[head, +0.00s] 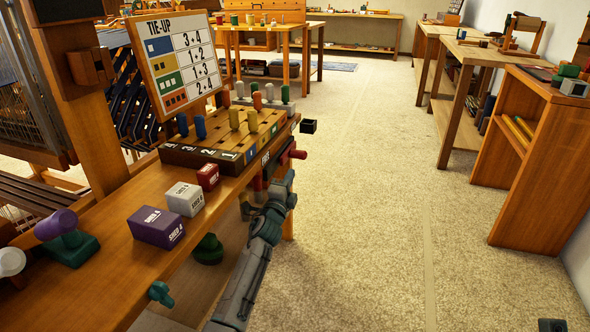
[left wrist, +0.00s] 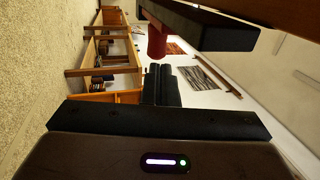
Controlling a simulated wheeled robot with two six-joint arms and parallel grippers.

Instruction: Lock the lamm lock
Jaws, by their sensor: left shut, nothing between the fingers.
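A red knob (head: 294,154) sticks out from the bench's right side, below the pegboard. A small white label sits on the edge beside it, too small to read surely. It may be the lamm lock; I cannot tell its setting. My left gripper (head: 285,183) is just below the knob, beside the bench edge. In the left wrist view, my left gripper's fingers (left wrist: 161,84) are shut together and empty. A red cylinder (left wrist: 156,40), apparently the knob, shows beyond them, under a dark block (left wrist: 200,24). The fingers look apart from it.
The bench (head: 105,265) holds a pegboard (head: 205,157) with coloured pegs, a tie-up chart (head: 175,62), and purple (head: 156,228), white and red boxes. A small black box (head: 308,126) projects at the bench's far corner.

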